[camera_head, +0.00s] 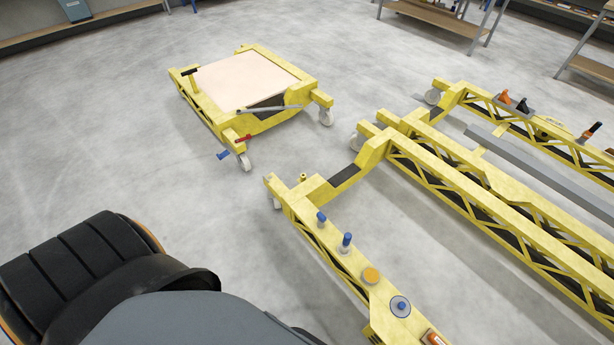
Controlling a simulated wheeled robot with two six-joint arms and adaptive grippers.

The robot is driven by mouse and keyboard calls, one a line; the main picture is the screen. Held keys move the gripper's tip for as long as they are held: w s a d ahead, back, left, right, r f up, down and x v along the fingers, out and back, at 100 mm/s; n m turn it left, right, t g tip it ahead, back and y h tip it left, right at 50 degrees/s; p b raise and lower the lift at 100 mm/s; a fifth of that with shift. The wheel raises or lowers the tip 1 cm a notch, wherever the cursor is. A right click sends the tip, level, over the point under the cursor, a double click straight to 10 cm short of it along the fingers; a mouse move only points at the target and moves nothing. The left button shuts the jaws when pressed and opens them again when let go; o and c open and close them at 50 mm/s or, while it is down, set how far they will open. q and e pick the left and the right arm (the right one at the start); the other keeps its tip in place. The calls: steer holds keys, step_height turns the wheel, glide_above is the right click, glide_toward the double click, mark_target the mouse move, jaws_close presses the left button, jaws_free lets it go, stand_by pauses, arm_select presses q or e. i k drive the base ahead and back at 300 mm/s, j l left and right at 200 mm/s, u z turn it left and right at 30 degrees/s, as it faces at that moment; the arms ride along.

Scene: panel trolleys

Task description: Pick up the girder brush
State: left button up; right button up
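I cannot tell for sure which item is the girder brush. On the far girder are orange and black pieces (505,98) and an upright tool with a dark and orange handle (589,132). Neither of my grippers is in view.
A low yellow trolley (255,115) with a pale top stands on wheels at the upper middle, a grey lever along its front. Long yellow truss frames (480,185) fill the right. Shelves (440,18) stand at the back. Grey floor (90,130) is clear at the left.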

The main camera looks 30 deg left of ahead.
mark_target(347, 240)
steer(key=j+u, duration=0.1)
steer(key=u, duration=0.25)
steer(key=z, duration=0.45)
steer(key=k+j+z, duration=0.1)
steer(key=z, duration=0.75)
steer(key=k+z, duration=0.1)
steer(key=z, duration=0.35)
steer(key=k+j, duration=0.2)
steer(key=k, duration=0.25)
steer(key=k+j, duration=0.2)
steer(key=k, duration=0.25)
